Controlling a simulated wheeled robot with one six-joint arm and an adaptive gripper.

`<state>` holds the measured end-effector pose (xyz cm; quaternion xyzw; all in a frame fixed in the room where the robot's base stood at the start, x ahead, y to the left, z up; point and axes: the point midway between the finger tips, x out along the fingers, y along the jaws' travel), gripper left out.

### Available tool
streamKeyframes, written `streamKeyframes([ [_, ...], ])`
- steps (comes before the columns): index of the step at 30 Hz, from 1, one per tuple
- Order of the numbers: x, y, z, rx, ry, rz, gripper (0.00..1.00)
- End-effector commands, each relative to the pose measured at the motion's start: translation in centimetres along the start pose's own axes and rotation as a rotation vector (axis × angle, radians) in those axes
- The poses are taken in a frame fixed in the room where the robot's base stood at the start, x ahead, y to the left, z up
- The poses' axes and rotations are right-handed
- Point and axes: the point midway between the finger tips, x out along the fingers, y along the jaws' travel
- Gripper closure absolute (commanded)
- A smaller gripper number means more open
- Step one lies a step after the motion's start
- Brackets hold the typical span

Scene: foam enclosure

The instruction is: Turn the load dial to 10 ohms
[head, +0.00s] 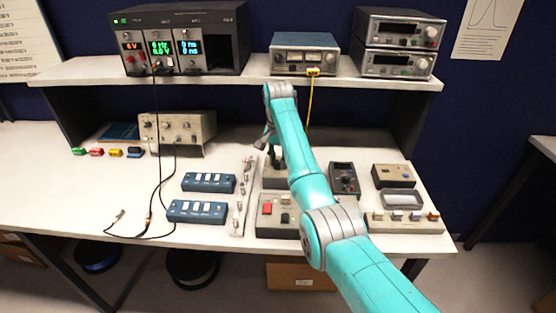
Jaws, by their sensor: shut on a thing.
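My teal arm reaches over the bench, and my gripper (270,147) points down at a grey-beige box (272,183) in the middle of the bench. The dark fingers are shut on a small dark knob on top of this box, which appears to be the load dial. The fingers and arm hide most of the knob, so its pointer and ohm markings cannot be read. The arm also covers the right part of the box.
A control box with a red switch (266,208) stands in front. A dark handheld meter (343,178) and small boxes (393,175) lie to the right. Blue switch boxes (208,182) and black cables (150,215) lie left. A shelf (215,84) with instruments runs behind.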

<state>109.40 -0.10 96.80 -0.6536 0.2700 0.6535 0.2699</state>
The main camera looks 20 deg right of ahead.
Motion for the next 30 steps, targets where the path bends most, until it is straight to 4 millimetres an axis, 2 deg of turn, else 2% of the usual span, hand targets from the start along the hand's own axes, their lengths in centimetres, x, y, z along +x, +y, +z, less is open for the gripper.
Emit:
streamKeyframes([
  [13, 0.04, 0.00, 0.01, 0.263, 0.000, 0.000, 1.00],
  [30, 0.04, -0.01, 0.02, 0.317, -0.001, 0.000, 1.00],
])
